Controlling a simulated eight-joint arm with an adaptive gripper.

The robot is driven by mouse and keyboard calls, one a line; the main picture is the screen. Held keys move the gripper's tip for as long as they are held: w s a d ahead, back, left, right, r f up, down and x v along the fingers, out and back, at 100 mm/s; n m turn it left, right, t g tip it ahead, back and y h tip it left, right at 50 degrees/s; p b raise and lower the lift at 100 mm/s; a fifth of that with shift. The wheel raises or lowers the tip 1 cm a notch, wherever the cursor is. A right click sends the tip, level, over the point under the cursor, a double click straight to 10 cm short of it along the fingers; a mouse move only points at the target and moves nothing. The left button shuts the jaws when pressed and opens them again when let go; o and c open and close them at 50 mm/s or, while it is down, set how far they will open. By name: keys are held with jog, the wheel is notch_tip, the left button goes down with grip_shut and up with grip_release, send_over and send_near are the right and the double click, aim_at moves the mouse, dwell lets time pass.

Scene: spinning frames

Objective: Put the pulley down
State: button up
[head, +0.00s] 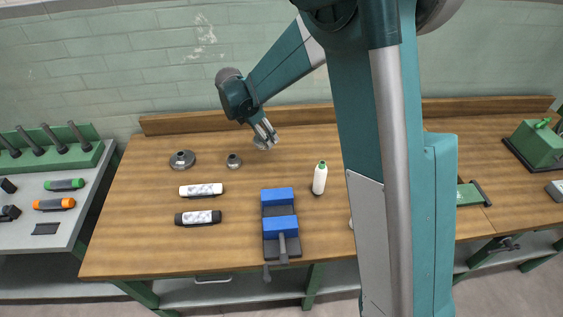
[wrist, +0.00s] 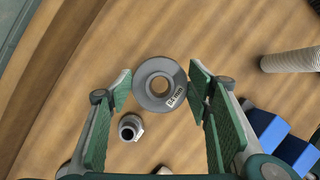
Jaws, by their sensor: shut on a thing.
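The pulley, a grey disc with a round centre hole and a small label, shows face-on in the wrist view (wrist: 150,97). My gripper (wrist: 160,86) has a finger pad on each side of the disc's rim and is shut on it. In the head view, my gripper (head: 264,139) points down near the back of the wooden bench (head: 150,255), with the pulley (head: 261,146) at its fingertips, partly hidden. I cannot tell whether the pulley touches the bench top.
Left of my gripper are a small grey part (head: 233,161) and a wider grey disc (head: 182,159). A wooden backboard (head: 185,122) runs behind.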

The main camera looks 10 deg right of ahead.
jog(key=d, duration=0.7)
jog(key=shift+s, duration=0.4)
jog(key=shift+f, duration=0.1)
jog(key=shift+f, duration=3.05)
jog(key=shift+f+b, duration=0.35)
jog(key=shift+f, duration=1.55)
jog(key=shift+f, duration=0.15)
jog(key=o, duration=1.1)
jog(key=shift+c, duration=0.2)
jog(key=shift+r, duration=0.2)
